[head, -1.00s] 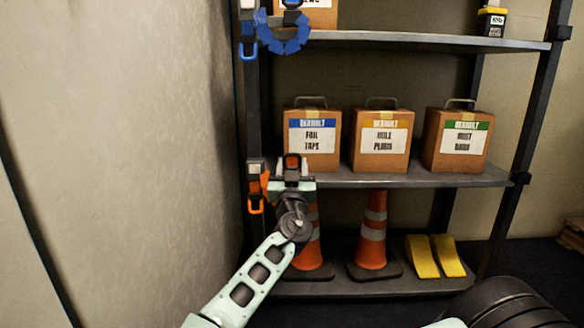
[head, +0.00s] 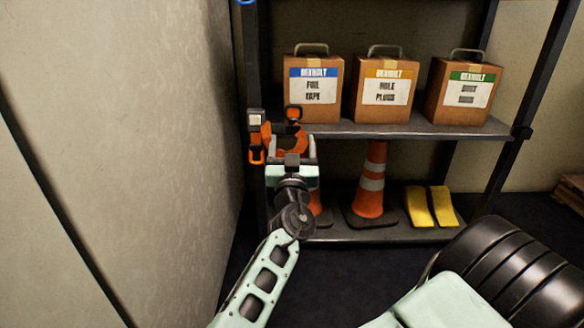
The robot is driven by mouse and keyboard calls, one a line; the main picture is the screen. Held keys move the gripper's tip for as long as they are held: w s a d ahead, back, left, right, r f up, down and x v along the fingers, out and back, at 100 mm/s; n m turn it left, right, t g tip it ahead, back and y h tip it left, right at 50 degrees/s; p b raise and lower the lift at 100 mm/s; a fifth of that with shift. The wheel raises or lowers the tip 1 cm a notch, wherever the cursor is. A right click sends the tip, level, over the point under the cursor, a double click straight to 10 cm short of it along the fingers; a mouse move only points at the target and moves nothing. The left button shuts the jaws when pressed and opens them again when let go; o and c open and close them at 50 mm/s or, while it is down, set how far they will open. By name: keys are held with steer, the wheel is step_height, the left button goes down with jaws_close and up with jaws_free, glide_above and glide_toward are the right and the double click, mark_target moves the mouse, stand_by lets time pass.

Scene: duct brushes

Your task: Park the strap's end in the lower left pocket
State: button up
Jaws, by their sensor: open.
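An orange segmented strap (head: 284,145) hangs in a short curve at the lower left of the shelf, by the left post. A black clip-like piece with an orange face (head: 293,113) shows at the curve's right upper end. A dark holder with a pale face (head: 256,120) is on the post, and an orange loop (head: 257,155) hangs below it. I cannot tell which part is the pocket. My gripper (head: 294,143) is open, pointing away from me, its fingers to either side of the strap's lower curve. Contact with the strap cannot be judged.
Three labelled boxes, for foil tape (head: 314,108), hole plugs (head: 383,108) and a green label (head: 464,106), stand on the middle shelf (head: 420,130). Orange cones (head: 370,190) and yellow wedges (head: 430,206) are on the bottom shelf. A wall (head: 130,110) is close on the left.

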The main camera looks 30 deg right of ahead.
steer(key=b+v, duration=0.1)
steer(key=v, duration=0.6)
steer(key=shift+s+a+f, duration=0.15)
steer(key=shift+s+a, duration=0.05)
steer(key=shift+s, duration=0.1)
